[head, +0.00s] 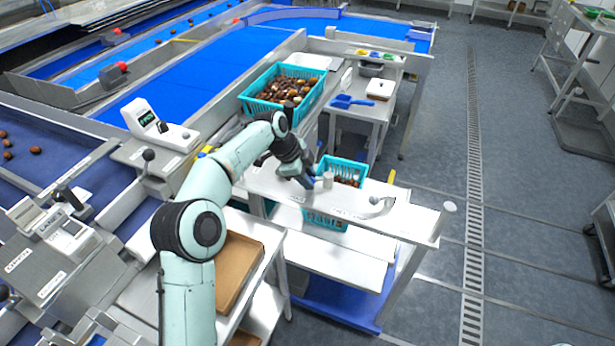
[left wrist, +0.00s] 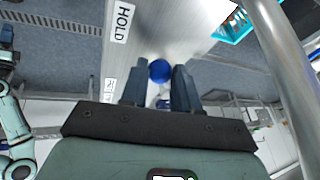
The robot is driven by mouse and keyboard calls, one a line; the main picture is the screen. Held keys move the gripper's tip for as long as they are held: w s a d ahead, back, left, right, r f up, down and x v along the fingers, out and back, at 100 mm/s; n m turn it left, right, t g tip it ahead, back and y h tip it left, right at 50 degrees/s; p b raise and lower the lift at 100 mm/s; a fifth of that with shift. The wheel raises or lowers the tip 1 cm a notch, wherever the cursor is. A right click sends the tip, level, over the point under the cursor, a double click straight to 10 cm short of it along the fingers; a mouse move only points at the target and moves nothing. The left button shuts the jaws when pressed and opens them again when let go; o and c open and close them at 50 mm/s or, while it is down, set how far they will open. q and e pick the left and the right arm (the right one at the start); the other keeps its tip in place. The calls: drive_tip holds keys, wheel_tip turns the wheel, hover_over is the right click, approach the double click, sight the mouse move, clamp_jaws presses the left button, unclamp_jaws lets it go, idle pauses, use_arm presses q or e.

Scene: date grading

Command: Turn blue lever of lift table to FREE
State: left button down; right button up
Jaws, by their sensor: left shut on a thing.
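The lift table's blue lever shows as a round blue knob (left wrist: 159,70) in the left wrist view, between my two dark fingers. My left gripper (left wrist: 160,82) is shut on this lever. A HOLD label (left wrist: 122,21) is on the pale panel beyond the knob, up and to the left of it. A second label (left wrist: 108,92) beside the left finger is too small to read. In the head view my left gripper (head: 308,182) is over the white panel (head: 346,204), and the lever is mostly hidden by it. My right gripper is not seen.
A turquoise crate of dates (head: 247,104) stands behind my left arm, and another turquoise crate (head: 326,161) is close behind the gripper. A blue scoop (head: 352,101) lies on the back table. A cardboard tray (head: 238,262) is at front left.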

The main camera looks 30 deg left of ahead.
use_arm(q)
drive_tip(key=shift+s+d, duration=0.1)
drive_tip(key=shift+d, duration=0.15)
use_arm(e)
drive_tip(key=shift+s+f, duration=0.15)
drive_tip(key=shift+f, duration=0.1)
